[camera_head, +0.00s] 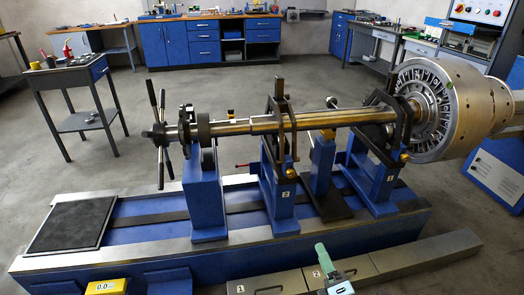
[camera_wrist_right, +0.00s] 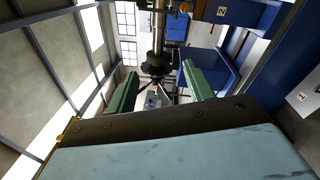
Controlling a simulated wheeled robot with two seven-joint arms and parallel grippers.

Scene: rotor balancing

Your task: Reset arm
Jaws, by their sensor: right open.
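My right gripper (camera_head: 325,262) shows at the bottom of the head view, in front of the machine bed, with a green finger pointing up. In the right wrist view its two green fingers (camera_wrist_right: 162,82) stand wide apart with nothing between them. My left gripper is in neither view. The rotor shaft (camera_head: 260,123) lies level across the blue supports, with a large bladed disc (camera_head: 424,105) at its right end. The shaft end also shows beyond the fingers in the wrist view (camera_wrist_right: 156,55), apart from them.
The blue machine bed (camera_head: 150,246) fills the middle, with a black mat (camera_head: 72,224) at its left end. A yellow display box (camera_head: 106,287) is at the front edge. A small side table (camera_head: 68,76) and blue workbenches (camera_head: 205,42) stand behind. Floor between them is clear.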

